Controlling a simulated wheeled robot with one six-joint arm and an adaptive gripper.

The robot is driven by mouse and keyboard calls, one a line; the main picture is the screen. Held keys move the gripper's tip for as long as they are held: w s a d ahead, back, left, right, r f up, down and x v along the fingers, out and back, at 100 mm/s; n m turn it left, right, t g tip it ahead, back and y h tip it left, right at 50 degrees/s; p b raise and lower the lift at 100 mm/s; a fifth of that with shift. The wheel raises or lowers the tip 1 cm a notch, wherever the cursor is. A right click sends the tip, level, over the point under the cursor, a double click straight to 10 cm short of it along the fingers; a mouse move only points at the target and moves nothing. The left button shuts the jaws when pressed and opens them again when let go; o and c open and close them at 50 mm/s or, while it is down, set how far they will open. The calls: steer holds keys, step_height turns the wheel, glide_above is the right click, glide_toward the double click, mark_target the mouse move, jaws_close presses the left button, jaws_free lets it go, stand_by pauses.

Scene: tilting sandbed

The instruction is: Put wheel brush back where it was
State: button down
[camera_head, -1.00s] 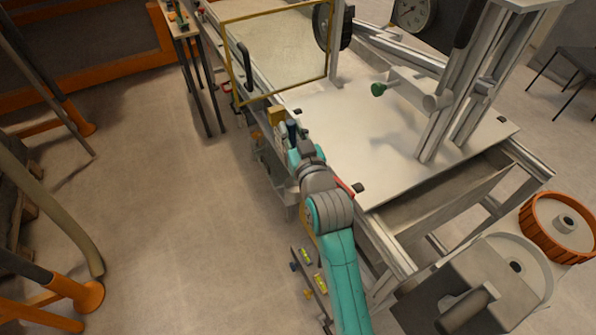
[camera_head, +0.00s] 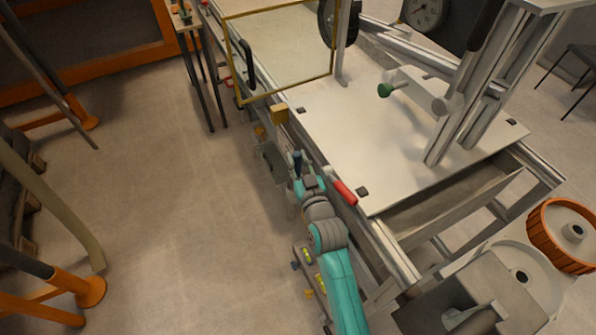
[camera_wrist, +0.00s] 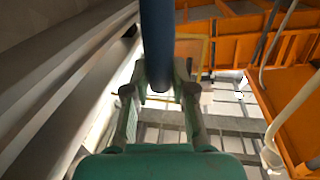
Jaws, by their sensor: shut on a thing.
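The wheel brush (camera_head: 297,159) shows as a dark blue handle standing up out of my gripper (camera_head: 299,177). In the wrist view the blue handle (camera_wrist: 157,40) runs from the top edge down between the two fingers of my gripper (camera_wrist: 160,88), which are shut on it. The brush's far end is hidden or too small to make out. My gripper is beside the long left side of the sandbed frame (camera_head: 375,240), apart from the floor. Its place of rest cannot be made out.
A red handle (camera_head: 345,192) lies at the bed's edge, close to the right of my arm. Small levels (camera_head: 320,283) are low beside my arm.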

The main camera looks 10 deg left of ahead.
mark_target(298, 172)
steer(key=shift+f, duration=2.5)
steer(key=c, duration=1)
jaws_free()
steer(key=shift+o, duration=0.2)
steer(key=shift+s+d, duration=0.1)
steer(key=shift+s, duration=0.1)
steer(key=v, duration=1.1)
steer(key=shift+s, duration=0.25)
steer(key=shift+d, duration=0.15)
